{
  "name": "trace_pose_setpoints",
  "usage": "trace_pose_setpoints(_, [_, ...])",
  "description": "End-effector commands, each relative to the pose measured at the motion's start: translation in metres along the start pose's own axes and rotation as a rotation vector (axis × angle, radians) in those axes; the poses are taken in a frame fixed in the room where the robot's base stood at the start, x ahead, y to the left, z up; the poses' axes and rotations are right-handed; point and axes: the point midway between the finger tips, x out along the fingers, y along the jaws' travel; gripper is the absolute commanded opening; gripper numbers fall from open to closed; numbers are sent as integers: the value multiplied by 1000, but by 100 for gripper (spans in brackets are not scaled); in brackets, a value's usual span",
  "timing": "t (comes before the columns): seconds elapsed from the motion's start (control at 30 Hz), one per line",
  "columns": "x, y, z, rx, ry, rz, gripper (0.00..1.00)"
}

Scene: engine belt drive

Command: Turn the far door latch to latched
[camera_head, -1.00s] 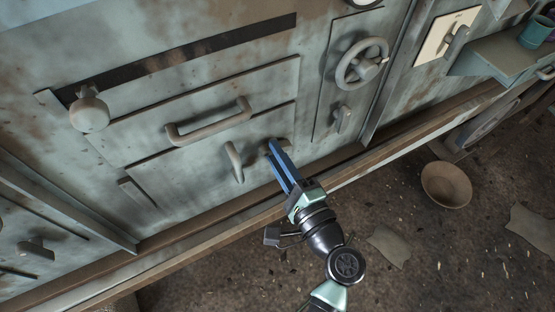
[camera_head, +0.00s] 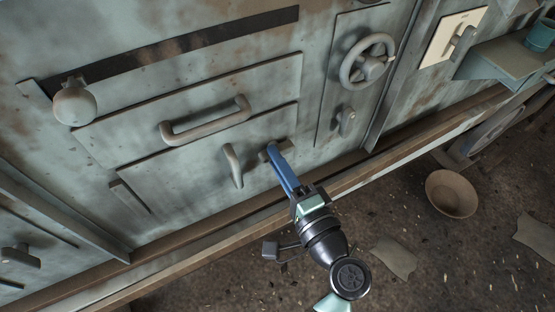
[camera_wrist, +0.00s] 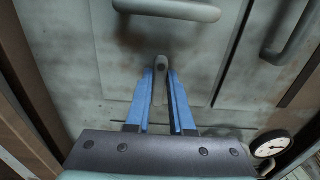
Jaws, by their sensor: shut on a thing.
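The far door latch (camera_wrist: 161,66) is a small grey tab at the edge of the lower door panel (camera_head: 200,182). My gripper (camera_head: 272,148) reaches to it with long blue fingers. In the wrist view my gripper (camera_wrist: 161,78) has one finger on each side of the latch and is shut on it. The latch's tip shows between the fingers, and its lower part is partly hidden. In the head view the fingers cover much of it, so its exact angle is hard to tell. The door's upright grey handle (camera_head: 232,165) is just left of the fingers.
A long drawer handle (camera_head: 207,122) is above the door. A handwheel (camera_head: 367,62) and another small latch (camera_head: 346,121) are on the panel to the right. A ledge (camera_head: 200,235) runs below. A bowl (camera_head: 451,193) and paper scraps lie on the floor.

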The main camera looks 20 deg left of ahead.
Motion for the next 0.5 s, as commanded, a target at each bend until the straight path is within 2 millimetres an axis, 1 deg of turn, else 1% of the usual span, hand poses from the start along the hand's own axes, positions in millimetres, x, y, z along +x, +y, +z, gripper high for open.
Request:
trace_pose_setpoints(0.1, [0, 0, 0, -1, 1, 1, 0])
trace_pose_setpoints(0.13, [0, 0, 0, -1, 1, 1, 25])
trace_pose_setpoints(0.27, [0, 0, 0, 0, 1, 1, 48])
trace_pose_setpoints(0.3, [0, 0, 0, 0, 1, 0, 51])
trace_pose_setpoints(0.5, [0, 0, 0, 0, 1, 0, 51])
